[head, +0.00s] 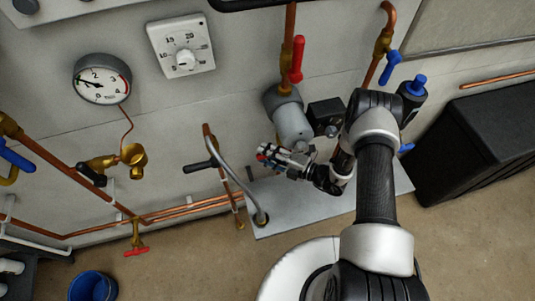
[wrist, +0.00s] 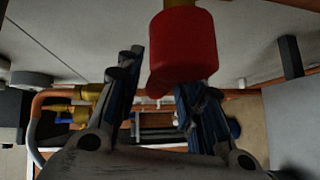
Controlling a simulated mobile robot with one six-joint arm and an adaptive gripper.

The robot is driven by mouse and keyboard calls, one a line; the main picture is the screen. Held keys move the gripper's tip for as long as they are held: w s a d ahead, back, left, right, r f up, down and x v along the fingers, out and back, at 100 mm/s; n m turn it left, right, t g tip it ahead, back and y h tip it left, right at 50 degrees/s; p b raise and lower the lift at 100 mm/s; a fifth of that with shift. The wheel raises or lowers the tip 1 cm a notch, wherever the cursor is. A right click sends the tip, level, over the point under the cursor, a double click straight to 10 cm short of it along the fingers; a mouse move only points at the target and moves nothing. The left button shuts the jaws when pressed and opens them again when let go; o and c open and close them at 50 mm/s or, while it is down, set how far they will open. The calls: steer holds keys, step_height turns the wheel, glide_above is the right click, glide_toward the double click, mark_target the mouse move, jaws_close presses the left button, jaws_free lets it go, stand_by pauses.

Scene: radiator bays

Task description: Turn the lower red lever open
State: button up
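A large red lever end (wrist: 183,48) with brass above it fills the upper middle of the wrist view. In the head view a small red patch (head: 262,157) shows at my gripper's tips, below the grey pump; most of this lever is hidden there. My gripper (head: 268,152) is beside the pump's lower end. In the wrist view my gripper (wrist: 158,85) has its fingers apart. The left finger is clear of the red lever; the right fingertip is partly hidden behind it, and I cannot tell if they touch. An upper red lever (head: 297,60) hangs along the copper pipe above the pump.
The grey pump (head: 292,122) and a black box (head: 325,114) are close to my gripper. A grey hose (head: 230,172) and a black-handled valve (head: 200,165) stand to the left. A black case (head: 480,135) is at right. A blue bucket (head: 93,286) stands on the floor.

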jaws_close()
